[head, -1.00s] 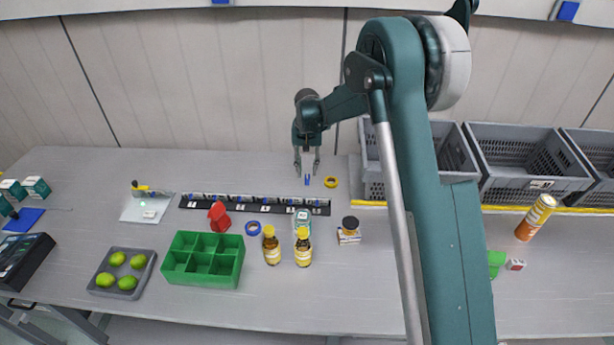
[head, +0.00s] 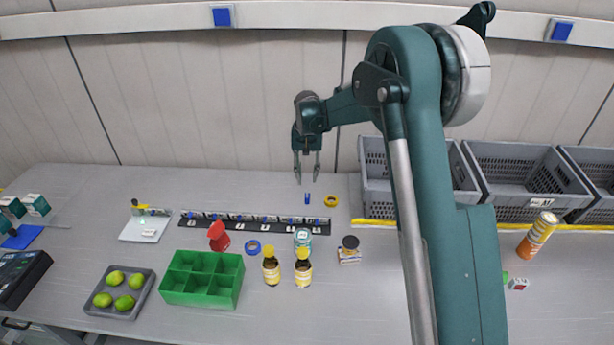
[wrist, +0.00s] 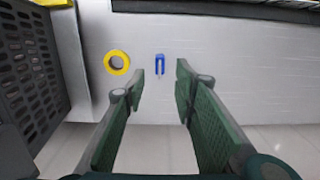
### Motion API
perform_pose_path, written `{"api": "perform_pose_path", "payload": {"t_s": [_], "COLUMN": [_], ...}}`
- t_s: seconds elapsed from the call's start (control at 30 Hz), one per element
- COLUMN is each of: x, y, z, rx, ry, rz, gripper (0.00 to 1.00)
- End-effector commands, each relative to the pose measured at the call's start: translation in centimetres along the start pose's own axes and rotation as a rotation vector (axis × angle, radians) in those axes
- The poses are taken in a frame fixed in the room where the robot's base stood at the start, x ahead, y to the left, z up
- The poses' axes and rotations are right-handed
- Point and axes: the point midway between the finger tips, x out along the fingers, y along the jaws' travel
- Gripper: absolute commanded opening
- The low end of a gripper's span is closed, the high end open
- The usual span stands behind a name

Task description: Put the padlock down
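The padlock, a small blue thing (head: 307,198), lies on the grey table towards its back edge, right of the black strip. In the wrist view the blue padlock (wrist: 160,64) lies flat on the table, beyond the gap between my fingertips. My gripper (head: 307,179) hangs above it with its fingers apart and nothing between them. The wrist view also shows my gripper (wrist: 160,72) open, with clear space between the fingers and the padlock.
A yellow tape roll (head: 331,200) lies right of the padlock; it also shows in the wrist view (wrist: 117,62). A grey crate (head: 376,190) stands further right. The black strip (head: 250,222) with several small things lies to the left. Bottles (head: 271,268) stand nearer the front.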

Motion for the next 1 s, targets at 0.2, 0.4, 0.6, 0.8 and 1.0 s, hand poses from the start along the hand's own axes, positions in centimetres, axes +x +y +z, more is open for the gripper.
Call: {"api": "perform_pose_path", "payload": {"t_s": [0.2,0.4,0.6,0.8,1.0], "x": [0.0,0.0,-0.9,-3.5,-7.0], "y": [0.0,0.0,0.6,2.1,4.4], "z": [0.0,0.0,0.4,1.7,3.8], "rx": [0.000,0.000,0.001,0.002,0.001], "ry": [0.000,0.000,0.008,0.030,0.066], "rz": [0.000,0.000,-0.002,-0.009,-0.018], "gripper": [0.28,0.28,0.28,0.28,0.28]}}
